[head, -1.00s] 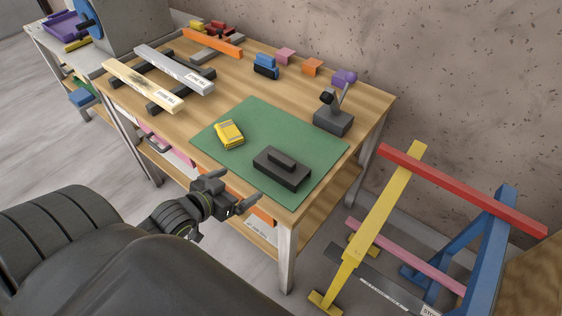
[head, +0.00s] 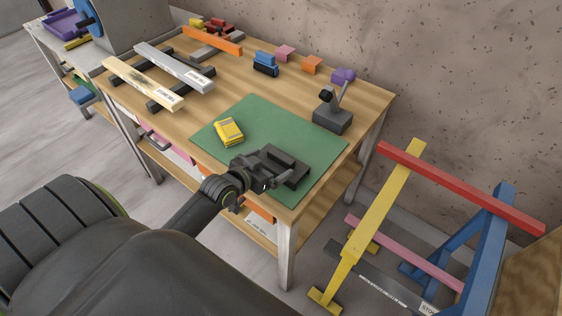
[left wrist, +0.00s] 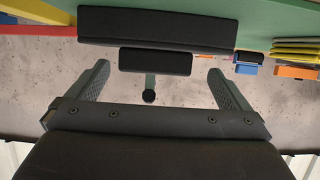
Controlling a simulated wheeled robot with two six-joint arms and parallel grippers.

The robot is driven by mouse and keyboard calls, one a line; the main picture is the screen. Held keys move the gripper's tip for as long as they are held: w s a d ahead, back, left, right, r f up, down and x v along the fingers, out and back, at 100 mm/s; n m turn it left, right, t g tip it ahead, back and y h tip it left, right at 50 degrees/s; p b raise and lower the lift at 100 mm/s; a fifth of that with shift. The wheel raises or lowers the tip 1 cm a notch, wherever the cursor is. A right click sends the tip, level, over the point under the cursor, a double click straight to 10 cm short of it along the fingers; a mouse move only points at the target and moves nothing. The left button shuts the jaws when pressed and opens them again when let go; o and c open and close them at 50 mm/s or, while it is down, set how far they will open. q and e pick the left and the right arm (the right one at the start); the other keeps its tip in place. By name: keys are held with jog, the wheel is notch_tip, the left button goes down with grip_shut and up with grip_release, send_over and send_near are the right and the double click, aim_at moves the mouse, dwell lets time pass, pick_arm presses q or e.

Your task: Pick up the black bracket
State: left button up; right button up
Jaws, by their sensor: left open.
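The black bracket (head: 291,165) lies on the green mat (head: 318,143) near the mat's front right part. It has a flat base with a raised block on top. My left gripper (head: 271,173) is at the bracket's left side in the head view and hides part of it. In the left wrist view the bracket (left wrist: 157,27) lies ahead of my open left gripper (left wrist: 157,85). Its raised block faces the space between the two fingers, and the fingers look empty. Whether they touch the bracket I cannot tell. My right gripper is not in view.
A yellow device (head: 228,132) lies on the mat, left of the bracket. A dark stand (head: 333,118) is behind the mat. Several small coloured blocks stand along the table's back edge. Long bars (head: 174,68) lie at the left. A coloured trestle (head: 385,215) stands right of the table.

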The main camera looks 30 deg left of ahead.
aim_at(278, 158)
pick_arm(q)
jog(key=shift+w+d+r, duration=0.1)
jog(key=shift+w+d, duration=0.05)
jog(key=shift+w, duration=0.3)
jog(key=x, duration=0.1)
jog(key=p+x, duration=0.1)
jog(key=x, duration=0.1)
jog(key=shift+w+d+r, duration=0.2)
jog(key=shift+w+f, duration=0.25)
jog(key=shift+w, duration=0.25)
jog(key=shift+s, duration=0.1)
jog(key=shift+c, duration=0.3)
jog(key=c, duration=0.8)
